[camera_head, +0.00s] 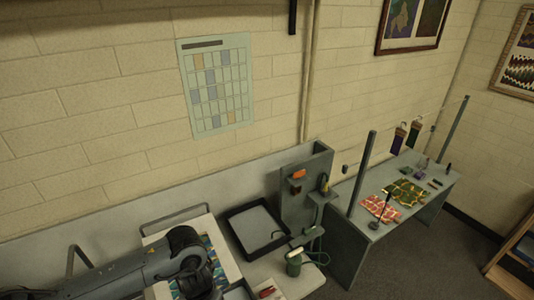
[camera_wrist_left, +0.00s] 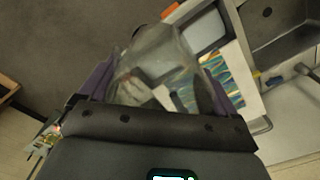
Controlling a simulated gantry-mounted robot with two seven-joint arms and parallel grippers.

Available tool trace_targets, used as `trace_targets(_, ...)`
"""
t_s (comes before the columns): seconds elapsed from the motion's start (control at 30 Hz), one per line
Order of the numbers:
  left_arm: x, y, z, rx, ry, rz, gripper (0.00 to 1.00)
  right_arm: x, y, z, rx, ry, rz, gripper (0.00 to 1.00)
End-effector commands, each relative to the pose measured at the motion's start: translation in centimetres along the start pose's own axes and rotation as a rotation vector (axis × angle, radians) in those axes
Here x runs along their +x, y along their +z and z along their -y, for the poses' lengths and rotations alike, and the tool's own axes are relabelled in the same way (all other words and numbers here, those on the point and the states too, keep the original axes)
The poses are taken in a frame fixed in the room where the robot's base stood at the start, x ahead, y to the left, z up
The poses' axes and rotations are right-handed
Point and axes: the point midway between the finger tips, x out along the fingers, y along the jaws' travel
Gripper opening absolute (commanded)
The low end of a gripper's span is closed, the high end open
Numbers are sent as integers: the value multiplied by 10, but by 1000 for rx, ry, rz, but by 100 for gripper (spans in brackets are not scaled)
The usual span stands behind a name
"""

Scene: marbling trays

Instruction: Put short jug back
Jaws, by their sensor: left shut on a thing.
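A clear, see-through jug (camera_wrist_left: 158,62) fills the space between the purple fingers of my left gripper (camera_wrist_left: 160,72) in the left wrist view. The fingers are shut on it, one on each side. The jug is held above a tray with a blue and orange marbled pattern (camera_wrist_left: 222,66). I cannot tell whether it is the short jug. In the head view my left arm crosses the lower left over the marbling trays, and the jug cannot be made out there. My right gripper is in neither view.
A black-rimmed tray (camera_head: 229,229) lies on the bench beside a grey upright stand (camera_head: 295,205). A grey table (camera_head: 350,240) with marbled sheets and posts stands further right. Dark floor separates it from a wooden rack.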

Motion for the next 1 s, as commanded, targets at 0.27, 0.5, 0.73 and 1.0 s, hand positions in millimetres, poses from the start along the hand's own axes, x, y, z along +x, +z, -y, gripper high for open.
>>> trace_targets(0.27, -6, 45, -12, -193, 0, 0, 42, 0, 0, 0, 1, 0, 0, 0)
trace_targets(0.5, -5, 52, 20, -276, 0, 2, 42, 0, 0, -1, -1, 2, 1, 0)
trace_targets(0.73, -4, 55, 34, -298, 0, 2, 42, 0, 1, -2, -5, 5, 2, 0)
trace_targets(1.0, -4, 55, 34, -107, 0, -1, 42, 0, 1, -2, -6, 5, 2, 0)
